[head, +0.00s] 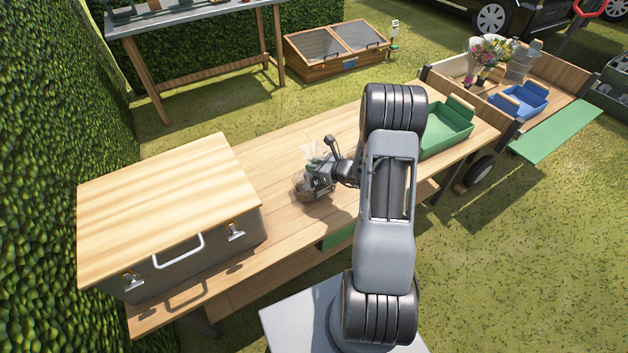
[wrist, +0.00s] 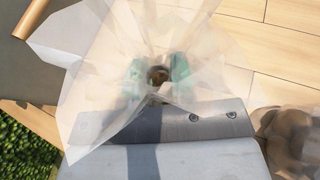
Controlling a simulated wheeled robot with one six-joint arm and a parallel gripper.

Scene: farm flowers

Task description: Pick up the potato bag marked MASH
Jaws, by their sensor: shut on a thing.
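My gripper (head: 320,176) is low over the wooden table, shut on a clear plastic bag. In the wrist view the bag's see-through film (wrist: 85,100) flares out around my green fingertips (wrist: 158,78), and something small and brown shows between them. In the head view, brown potatoes in clear wrap (head: 303,189) show beside and below my gripper. Another clear bag with brown potatoes (wrist: 292,135) shows at the lower right of the wrist view. No MASH marking can be read in either view, and I cannot tell whether the held bag touches the table.
A large metal box with a wooden lid (head: 165,205) stands on the table to the left. A green tray (head: 447,128) sits at its right end. A cart (head: 560,68) with flowers and a blue tray (head: 520,100) stands beyond. Bare table (head: 275,150) lies behind my gripper.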

